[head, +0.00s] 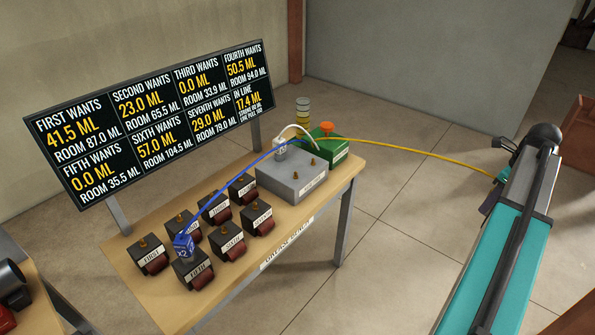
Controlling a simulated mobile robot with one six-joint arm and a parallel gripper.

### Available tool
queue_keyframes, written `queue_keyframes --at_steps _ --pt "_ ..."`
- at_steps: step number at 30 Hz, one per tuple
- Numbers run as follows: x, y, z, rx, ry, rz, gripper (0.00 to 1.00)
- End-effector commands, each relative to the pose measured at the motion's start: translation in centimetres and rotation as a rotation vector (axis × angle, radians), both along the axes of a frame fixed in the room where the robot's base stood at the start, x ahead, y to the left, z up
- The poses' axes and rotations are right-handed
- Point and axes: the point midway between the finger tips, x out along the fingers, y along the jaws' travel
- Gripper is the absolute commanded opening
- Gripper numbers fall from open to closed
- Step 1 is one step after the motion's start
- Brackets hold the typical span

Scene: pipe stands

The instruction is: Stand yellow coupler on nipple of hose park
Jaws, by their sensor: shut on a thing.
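The yellow hose (410,150) runs from the green box (328,148) across open air to my gripper (497,180) at the right. My gripper is shut on the hose's end; the yellow coupler itself is mostly hidden by the gripper and arm. The hose park appears to be the grey box (285,186) on the bench, though its label is too small to read surely. Bare brass nipples (295,175) show on its top. A white coupler (281,149) stands at its back left. My gripper is well to the right of the box, off the bench.
A blue coupler (184,246) with a blue hose (235,184) stands on the front-left black stand (194,272). Several other black stands with brass nipples fill the bench's (325,197) left half. A display board (155,120) rises behind. Floor between bench and arm is clear.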

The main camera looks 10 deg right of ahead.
Motion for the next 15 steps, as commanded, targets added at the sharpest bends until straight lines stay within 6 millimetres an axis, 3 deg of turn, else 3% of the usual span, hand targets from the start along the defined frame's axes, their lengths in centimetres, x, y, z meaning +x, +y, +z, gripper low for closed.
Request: queue_keyframes --at_steps 1,6,15 --pt "0.0 0.0 1.2 -0.001 0.000 0.000 0.10" --pt "0.0 0.0 3.0 -0.001 0.000 0.000 0.10" --pt "0.0 0.0 3.3 0.000 0.000 0.000 0.10"
